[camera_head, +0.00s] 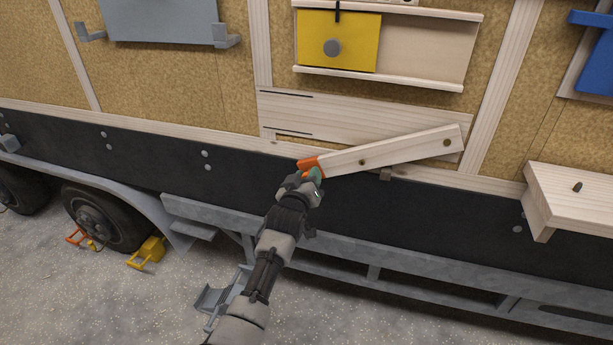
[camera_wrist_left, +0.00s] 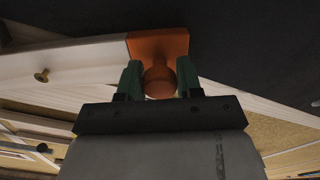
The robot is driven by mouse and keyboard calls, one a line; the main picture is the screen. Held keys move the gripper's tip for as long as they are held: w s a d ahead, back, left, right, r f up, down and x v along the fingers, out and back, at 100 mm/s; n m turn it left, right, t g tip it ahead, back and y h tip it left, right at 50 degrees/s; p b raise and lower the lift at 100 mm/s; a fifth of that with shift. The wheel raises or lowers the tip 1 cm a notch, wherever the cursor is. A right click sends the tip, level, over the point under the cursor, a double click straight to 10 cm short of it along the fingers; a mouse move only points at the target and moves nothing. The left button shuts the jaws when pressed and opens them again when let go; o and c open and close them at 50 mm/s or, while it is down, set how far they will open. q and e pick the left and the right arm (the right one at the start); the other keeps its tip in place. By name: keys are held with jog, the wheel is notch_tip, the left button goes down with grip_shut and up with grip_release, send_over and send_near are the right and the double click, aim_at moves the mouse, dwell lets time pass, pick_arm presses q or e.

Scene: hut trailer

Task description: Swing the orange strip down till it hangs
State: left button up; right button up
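The strip is a pale wooden bar (camera_head: 390,152) with an orange end (camera_head: 306,166) at its left. It lies tilted across the trailer wall, with its right end higher and a brown pin (camera_head: 447,143) there. A second brown pin shows nearer the orange end. My left gripper (camera_head: 315,174) is at the orange end. In the left wrist view the orange end (camera_wrist_left: 172,43) has a round knob (camera_wrist_left: 159,82), and the green fingers of my left gripper (camera_wrist_left: 160,80) close on both sides of it. My right gripper is not in view.
A wooden board (camera_head: 330,113) with dark slots is behind the strip. A yellow sliding panel (camera_head: 340,42) is above, and a wooden shelf (camera_head: 575,195) juts out at right. The dark trailer skirt below is mostly clear.

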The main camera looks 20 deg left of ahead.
pick_arm(q)
jog(key=o, duration=0.4)
jog(key=shift+d+f, duration=0.2)
jog(key=shift+f, duration=0.05)
jog(key=shift+c, duration=0.2)
jog(key=shift+a, duration=0.1)
jog(key=shift+r, duration=0.1)
jog(key=s, duration=1)
jog(key=shift+s+a+p, duration=0.15)
jog(key=shift+s+p, duration=0.25)
jog(key=shift+p, duration=0.05)
